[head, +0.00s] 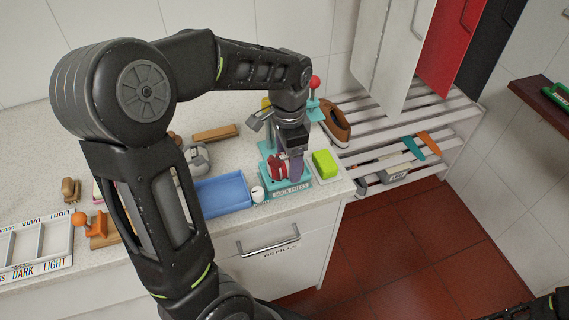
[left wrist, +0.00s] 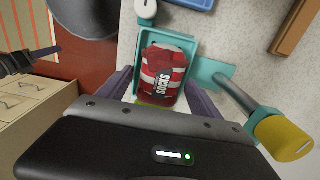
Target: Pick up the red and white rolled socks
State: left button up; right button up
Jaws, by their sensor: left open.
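The red and white rolled socks (head: 279,168) lie in a teal sock press tray (head: 292,187) on the counter. In the left wrist view the socks (left wrist: 163,74) show a "SOCKS" label and fill much of the teal tray (left wrist: 187,42). My left gripper (head: 291,165) is over the tray from above. Its fingers stand apart, one at each side of the near end of the socks in the left wrist view (left wrist: 158,90). I cannot tell whether they touch the socks.
A blue tray (head: 222,195) stands left of the press and a lime green block (head: 325,164) stands right of it. The press has a teal post with a yellow knob (left wrist: 283,138). A slatted rack (head: 385,143) with a brown shoe (head: 335,122) is at the right.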

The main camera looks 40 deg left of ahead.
pick_arm(q)
jog(key=shift+c, duration=0.5)
jog(key=c, duration=1.4)
jog(key=shift+r, duration=0.2)
notch_tip(320, 180, up, 10)
jog(key=shift+f+b, duration=0.1)
jog(key=shift+b, duration=0.5)
jog(key=shift+f, duration=0.1)
